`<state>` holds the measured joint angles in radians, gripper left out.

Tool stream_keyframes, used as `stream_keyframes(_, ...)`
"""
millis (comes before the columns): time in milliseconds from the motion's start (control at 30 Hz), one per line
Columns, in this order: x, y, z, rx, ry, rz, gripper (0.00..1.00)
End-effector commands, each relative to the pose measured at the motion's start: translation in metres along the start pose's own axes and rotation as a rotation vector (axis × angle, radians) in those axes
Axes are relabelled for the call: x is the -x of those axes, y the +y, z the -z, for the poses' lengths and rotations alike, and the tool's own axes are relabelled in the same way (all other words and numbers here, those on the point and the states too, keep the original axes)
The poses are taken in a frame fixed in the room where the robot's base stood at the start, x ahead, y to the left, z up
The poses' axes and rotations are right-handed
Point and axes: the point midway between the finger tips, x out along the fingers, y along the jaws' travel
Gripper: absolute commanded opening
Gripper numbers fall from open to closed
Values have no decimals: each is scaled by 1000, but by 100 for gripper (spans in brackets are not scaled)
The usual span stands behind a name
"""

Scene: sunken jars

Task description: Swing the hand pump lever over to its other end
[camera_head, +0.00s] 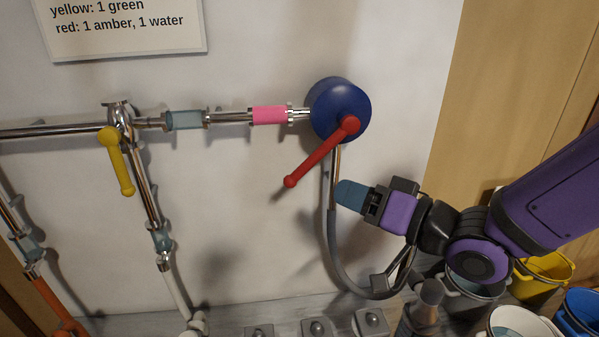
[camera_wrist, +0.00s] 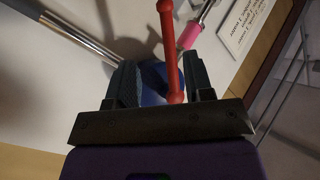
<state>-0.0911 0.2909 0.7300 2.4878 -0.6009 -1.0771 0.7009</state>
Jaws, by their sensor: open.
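The hand pump is a round blue body (camera_head: 327,98) on the white wall. Its red lever (camera_head: 318,155) runs from a hub at the pump's lower right down and left to a ball end. My gripper (camera_head: 352,195) is below the pump and to the right of the lever's ball end, apart from it in the head view. In the wrist view my gripper's two dark fingers (camera_wrist: 163,85) are spread, with the red lever (camera_wrist: 169,45) seen beyond and between them, and the blue pump (camera_wrist: 150,80) partly hidden behind. I cannot tell the depth gap between the fingers and the lever.
A yellow valve handle (camera_head: 120,165) hangs from the pipe at left. A grey hose (camera_head: 334,245) curves down from the pump close to my gripper. Buckets, one yellow (camera_head: 543,272), stand at lower right. A sign (camera_head: 125,22) is at upper left. Wall left of the lever is clear.

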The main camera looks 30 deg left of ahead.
Motion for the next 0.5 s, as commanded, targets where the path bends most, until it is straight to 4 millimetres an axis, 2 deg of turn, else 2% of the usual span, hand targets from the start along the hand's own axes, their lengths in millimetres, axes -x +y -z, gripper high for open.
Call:
stream_keyframes(133, -3, -8, 2, -4, 16, 31, 47)
stream_keyframes(233, -13, -8, 1, -5, 14, 32, 47)
stream_keyframes(500, -60, -9, 2, -6, 13, 30, 47)
